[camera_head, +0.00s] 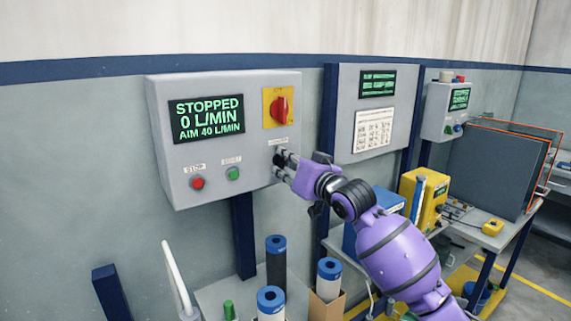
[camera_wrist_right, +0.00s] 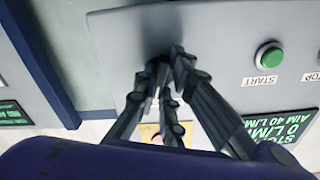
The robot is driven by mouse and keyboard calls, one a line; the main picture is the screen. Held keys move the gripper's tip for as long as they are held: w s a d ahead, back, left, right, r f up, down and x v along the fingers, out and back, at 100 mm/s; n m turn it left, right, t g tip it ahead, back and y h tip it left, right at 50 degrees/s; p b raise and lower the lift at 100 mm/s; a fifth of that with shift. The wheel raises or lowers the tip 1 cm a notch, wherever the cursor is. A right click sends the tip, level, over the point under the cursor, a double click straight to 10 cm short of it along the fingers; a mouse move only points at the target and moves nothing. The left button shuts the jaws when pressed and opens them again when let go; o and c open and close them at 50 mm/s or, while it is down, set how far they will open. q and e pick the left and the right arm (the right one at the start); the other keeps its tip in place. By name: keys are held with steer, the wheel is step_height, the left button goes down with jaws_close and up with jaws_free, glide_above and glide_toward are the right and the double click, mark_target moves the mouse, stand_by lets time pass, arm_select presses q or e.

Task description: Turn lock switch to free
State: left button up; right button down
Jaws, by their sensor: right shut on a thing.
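A grey control box (camera_head: 225,188) hangs on the wall; its screen (camera_head: 207,118) reads STOPPED, 0 L/MIN, AIM 40 L/MIN. At its lower right, under a label too small to read, is a small dark switch (camera_head: 279,155), which I take for the lock switch. My right gripper (camera_head: 283,164) reaches it from the right and is shut on it. In the right wrist view the fingertips (camera_wrist_right: 165,68) close together at the box face and mostly hide the switch, so its setting cannot be read. My left gripper is not in view.
A red rotary switch (camera_head: 279,107) on a yellow plate sits just above. A red button (camera_head: 198,183) and a green START button (camera_head: 233,174) are to the left. Blue-capped cylinders (camera_head: 275,250) stand below. A second panel (camera_head: 372,115) hangs to the right.

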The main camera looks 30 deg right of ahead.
steer(key=shift+n, duration=1.7)
steer(key=c, duration=1.8)
jaws_free()
steer(key=shift+c, duration=0.2)
steer(key=shift+s, duration=0.1)
steer(key=s+d, duration=0.1)
steer(key=s, duration=1)
steer(key=shift+s+d, duration=0.3)
steer(key=shift+s, duration=0.1)
steer(key=shift+s+d, duration=0.1)
